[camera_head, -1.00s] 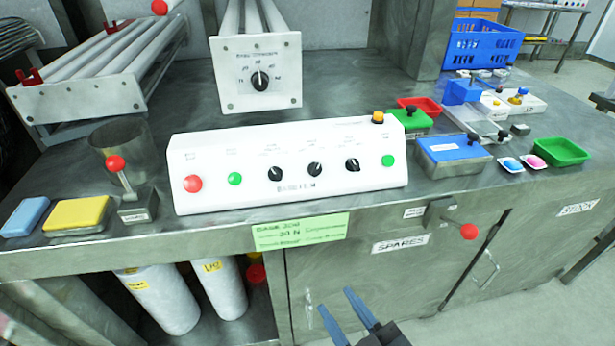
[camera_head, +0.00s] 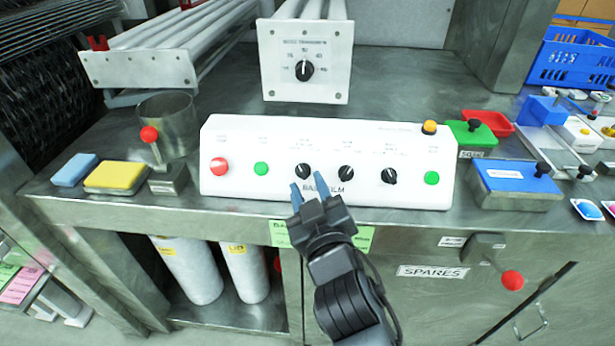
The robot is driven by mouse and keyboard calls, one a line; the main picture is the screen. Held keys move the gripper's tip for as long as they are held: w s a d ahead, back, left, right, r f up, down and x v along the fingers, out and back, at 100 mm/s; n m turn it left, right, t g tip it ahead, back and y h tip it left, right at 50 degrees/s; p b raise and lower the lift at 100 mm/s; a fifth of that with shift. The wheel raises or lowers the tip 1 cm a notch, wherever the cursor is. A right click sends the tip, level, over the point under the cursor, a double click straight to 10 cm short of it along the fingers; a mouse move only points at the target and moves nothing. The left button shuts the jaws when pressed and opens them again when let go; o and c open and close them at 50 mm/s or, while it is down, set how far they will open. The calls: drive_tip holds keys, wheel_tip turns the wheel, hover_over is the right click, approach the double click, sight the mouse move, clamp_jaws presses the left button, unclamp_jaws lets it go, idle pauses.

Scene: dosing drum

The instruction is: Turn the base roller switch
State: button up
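The white control panel (camera_head: 225,136) stands along the front of the steel bench. It carries a left black knob (camera_head: 303,171), a middle black knob (camera_head: 346,173) and a right black knob (camera_head: 389,176). The small labels above them are too blurred to read, so I cannot tell which is the base roller switch. My gripper (camera_head: 309,188) is open and empty, with blue fingertips apart. In the picture its tips lie just below the left and middle knobs, over the panel's lower front; contact cannot be told.
A red button (camera_head: 219,167) and green buttons (camera_head: 261,169) (camera_head: 432,178) share the panel; an orange button (camera_head: 429,127) tops it. A white box with a dial (camera_head: 304,70) stands behind. A red-balled lever (camera_head: 150,135) and yellow sponge (camera_head: 116,176) are left. A green note (camera_head: 360,239) hangs below.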

sight(303, 171)
drive_tip(key=shift+x, duration=1.35)
drive_tip(key=shift+c, duration=0.4)
clamp_jaws()
